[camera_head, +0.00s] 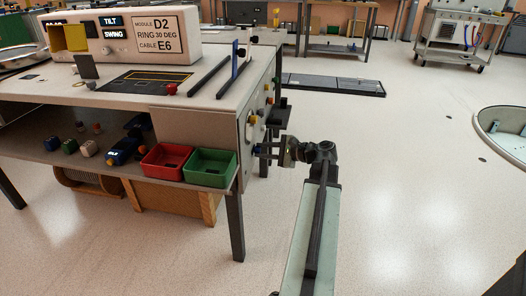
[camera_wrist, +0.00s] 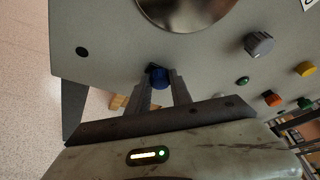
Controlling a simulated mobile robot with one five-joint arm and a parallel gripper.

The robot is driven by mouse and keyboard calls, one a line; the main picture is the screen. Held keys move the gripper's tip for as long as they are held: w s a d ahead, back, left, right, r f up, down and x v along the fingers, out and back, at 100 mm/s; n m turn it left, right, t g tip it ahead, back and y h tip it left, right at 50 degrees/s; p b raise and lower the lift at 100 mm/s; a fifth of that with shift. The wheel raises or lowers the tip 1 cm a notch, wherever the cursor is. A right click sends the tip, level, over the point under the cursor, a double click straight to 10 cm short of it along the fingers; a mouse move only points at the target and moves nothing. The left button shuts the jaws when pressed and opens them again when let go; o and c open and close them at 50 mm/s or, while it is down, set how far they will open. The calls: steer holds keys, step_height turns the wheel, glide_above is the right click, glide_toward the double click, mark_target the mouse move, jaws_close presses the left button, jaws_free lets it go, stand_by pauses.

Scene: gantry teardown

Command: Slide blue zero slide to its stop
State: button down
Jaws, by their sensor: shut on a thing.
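A round blue knob (camera_wrist: 159,77), likely the blue zero slide, sits on the grey side panel (camera_wrist: 110,35) of the bench in the wrist view. My gripper (camera_wrist: 160,88) has its two dark fingers on either side of it, shut on it. Its track and stop cannot be made out; the fingers and wrist cover the area below it. In the head view my gripper (camera_head: 266,152) reaches left to the bench's end panel, and the knob is too small there to tell apart.
The panel also carries a grey knob (camera_wrist: 258,44), a small green button (camera_wrist: 242,80), an orange knob (camera_wrist: 272,99) and a yellow knob (camera_wrist: 304,69). Red (camera_head: 166,163) and green (camera_head: 210,167) bins stand on the bench's lower shelf.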

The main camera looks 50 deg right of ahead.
stand_by(0.3)
steer(key=w+d, duration=0.1)
steer(key=d, duration=0.1)
steer(key=w+d, duration=0.1)
steer(key=d, duration=0.1)
steer(key=w+d, duration=0.2)
steer(key=shift+d, duration=0.25)
steer(key=c, duration=1.1)
jaws_free()
steer(key=shift+c, duration=0.2)
steer(key=shift+s, duration=0.15)
steer(key=p, duration=0.2)
glide_toward(257, 139)
steer(key=s+d, duration=0.1)
steer(key=s, duration=0.1)
steer(key=shift+r, duration=0.1)
